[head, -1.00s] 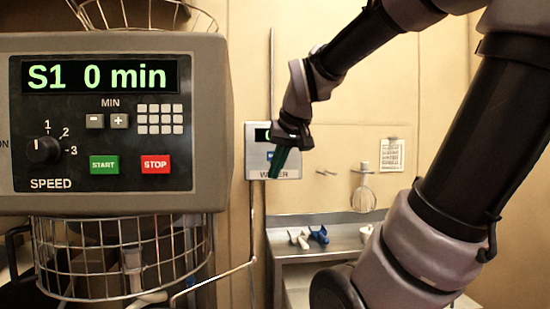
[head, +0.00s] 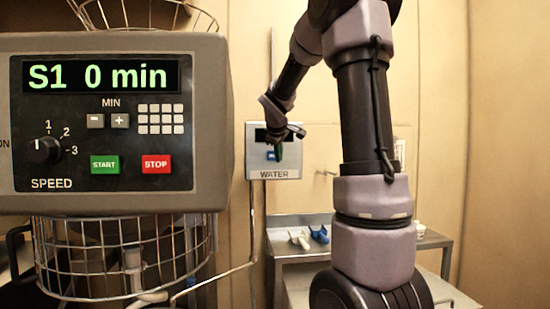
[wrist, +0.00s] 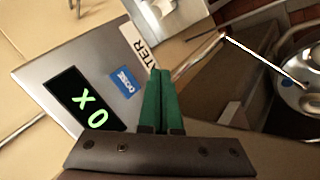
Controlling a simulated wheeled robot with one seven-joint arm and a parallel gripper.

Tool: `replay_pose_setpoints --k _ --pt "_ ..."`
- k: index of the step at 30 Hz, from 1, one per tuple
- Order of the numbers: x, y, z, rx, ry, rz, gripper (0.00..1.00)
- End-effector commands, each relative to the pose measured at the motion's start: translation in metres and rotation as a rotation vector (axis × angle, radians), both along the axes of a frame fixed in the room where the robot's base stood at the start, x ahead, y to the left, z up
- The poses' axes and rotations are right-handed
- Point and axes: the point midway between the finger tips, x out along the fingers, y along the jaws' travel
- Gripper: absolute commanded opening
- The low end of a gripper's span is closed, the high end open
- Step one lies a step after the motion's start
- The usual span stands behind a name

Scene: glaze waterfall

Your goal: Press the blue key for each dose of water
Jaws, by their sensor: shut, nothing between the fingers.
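The water panel (head: 254,163) is a grey box on the back wall, marked WATER below. Its blue key (wrist: 123,82) shows in the wrist view beside a dark display (wrist: 85,103) with green characters, which look like "x 0". In the head view the blue key (head: 270,156) is partly covered by my gripper (head: 279,152). In the wrist view my gripper (wrist: 160,72) has green fingers shut together and empty. Its tips lie just right of the blue key in that picture. I cannot tell whether they touch the panel.
A large mixer control box (head: 110,120) reads "S1 0 min" at the left, with a wire bowl guard (head: 120,255) below. A steel table (head: 290,250) under the panel holds a white scoop (head: 299,239) and a blue scoop (head: 319,234). A thin pipe runs below the panel.

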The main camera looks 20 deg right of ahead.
Motion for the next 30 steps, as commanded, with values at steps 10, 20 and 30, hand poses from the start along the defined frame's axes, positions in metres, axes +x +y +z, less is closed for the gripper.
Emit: replay_pose_setpoints --k 10,20,30 --pt "0.030 -0.009 -0.001 0.002 0.001 -0.003 0.00" --pt "0.072 -0.021 -0.001 0.002 0.000 -0.002 0.00" --pt "0.084 -0.024 0.000 0.003 0.001 -0.002 0.00"
